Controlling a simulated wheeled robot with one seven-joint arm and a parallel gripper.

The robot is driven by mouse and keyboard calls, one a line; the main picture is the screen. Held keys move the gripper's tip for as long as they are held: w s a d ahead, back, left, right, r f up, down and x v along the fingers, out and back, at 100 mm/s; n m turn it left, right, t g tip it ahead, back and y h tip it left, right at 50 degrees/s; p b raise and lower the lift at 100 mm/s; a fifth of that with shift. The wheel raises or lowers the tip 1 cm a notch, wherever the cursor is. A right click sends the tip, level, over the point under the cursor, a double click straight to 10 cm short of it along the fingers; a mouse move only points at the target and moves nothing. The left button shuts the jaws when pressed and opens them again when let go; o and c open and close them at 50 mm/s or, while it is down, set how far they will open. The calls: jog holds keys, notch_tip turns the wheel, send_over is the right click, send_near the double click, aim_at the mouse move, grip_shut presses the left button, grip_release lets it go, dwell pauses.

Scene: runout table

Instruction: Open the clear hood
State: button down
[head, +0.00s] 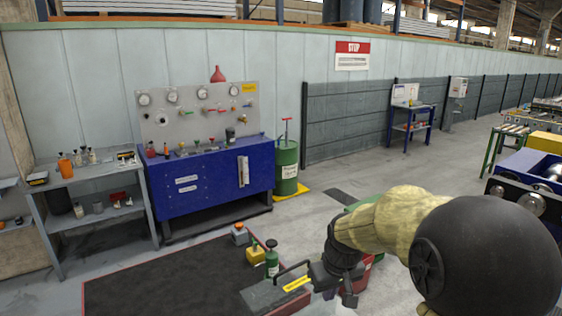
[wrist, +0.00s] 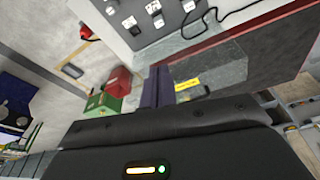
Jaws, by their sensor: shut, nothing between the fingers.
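The clear hood (head: 268,294) is a see-through grey box low in the head view, at the right side of the dark mat. It carries a yellow label, and it also shows in the wrist view (wrist: 222,66), right of my fingers. My gripper (wrist: 157,72) is shut and empty, its fingers beside the hood's labelled end. I cannot tell whether they touch it. In the head view my dark wrist is just right of the hood and hides part of that side. The hood looks closed, though its lower edges are hard to make out.
Open floor lies behind.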

jog(key=s+d+f+m, duration=0.1)
jog(key=s+d+f, duration=0.1)
jog(key=s, duration=0.5)
jog(key=s+d+f+m, duration=0.1)
jog(key=s+f+m, duration=0.1)
jog(key=s+f, duration=0.2)
jog(key=s, duration=0.3)
jog(key=shift+s+d+m+h, duration=0.3)
jog(key=shift+s+d+h, duration=0.1)
jog(key=c, duration=2.2)
grip_release()
